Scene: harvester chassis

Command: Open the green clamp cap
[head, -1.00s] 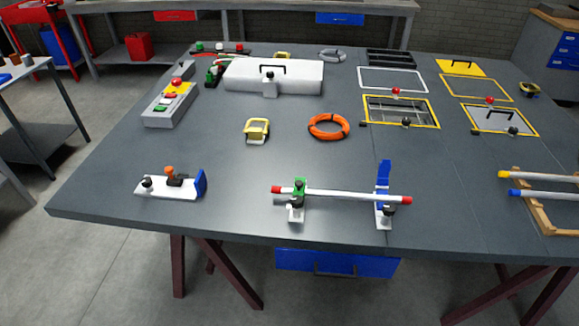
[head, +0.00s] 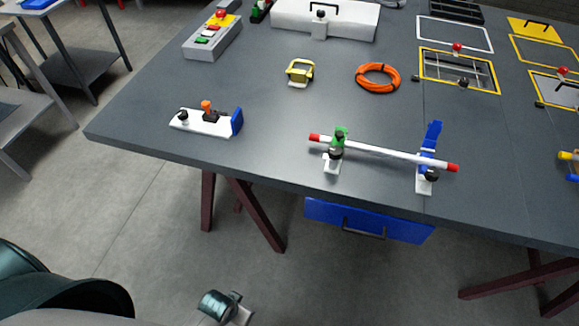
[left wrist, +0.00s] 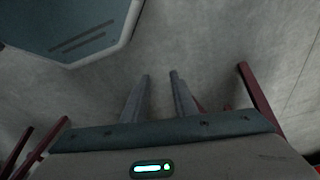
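The green clamp cap (head: 341,134) is on the left white clamp base (head: 331,166) near the table's front edge, with a dark knob beside it. A white rod (head: 385,153) with red ends lies across this clamp and a second clamp to the right. The second clamp's blue cap (head: 433,136) stands raised. Whether the green cap is latched is too small to tell. My left gripper (left wrist: 160,73) is open and empty over the floor in the left wrist view, its fingers apart. My right gripper is not in view.
A white fixture (head: 205,122) with an orange knob and blue end plate stands left of the rod. A yellow-framed block (head: 300,72) and an orange ring (head: 377,78) lie behind. Dark red trestle legs (head: 258,210) and a blue drawer (head: 370,221) are below the tabletop.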

